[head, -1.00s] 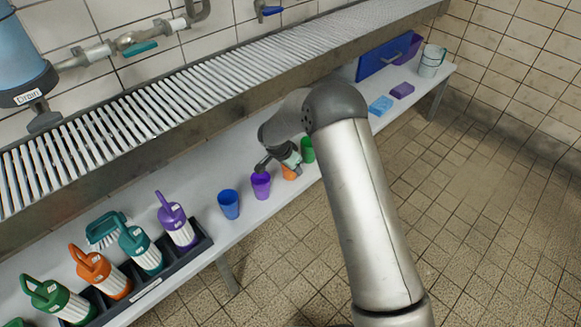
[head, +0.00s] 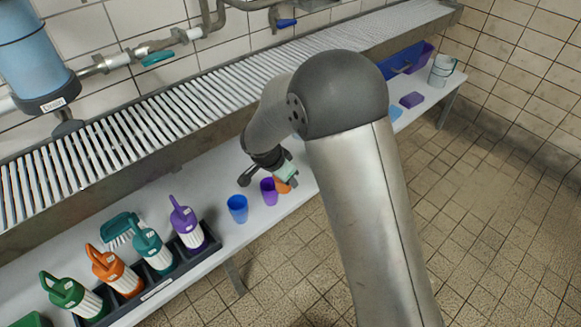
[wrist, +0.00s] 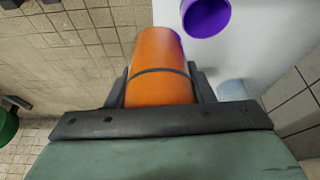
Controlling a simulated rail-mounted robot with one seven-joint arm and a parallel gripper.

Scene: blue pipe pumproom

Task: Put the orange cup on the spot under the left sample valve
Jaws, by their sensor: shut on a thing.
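The orange cup (head: 283,185) is between the fingers of my gripper (head: 286,176), just right of the purple cup (head: 269,191). In the wrist view the orange cup (wrist: 158,70) fills the space between both fingers, and my gripper (wrist: 160,92) is shut on it. It looks tilted in the head view; whether it is clear of the bench I cannot tell. A valve with a teal handle (head: 157,58) is on the left wall pipe, and one with a blue handle (head: 286,23) is further right. No marked spot is distinguishable on the slatted rack (head: 120,125) below.
A blue cup (head: 238,208) stands left of the purple cup. A black caddy (head: 160,290) with several handled bottles is on the bench's left. The slatted rack runs above the bench. A green object (wrist: 8,125) shows at the wrist view's left edge.

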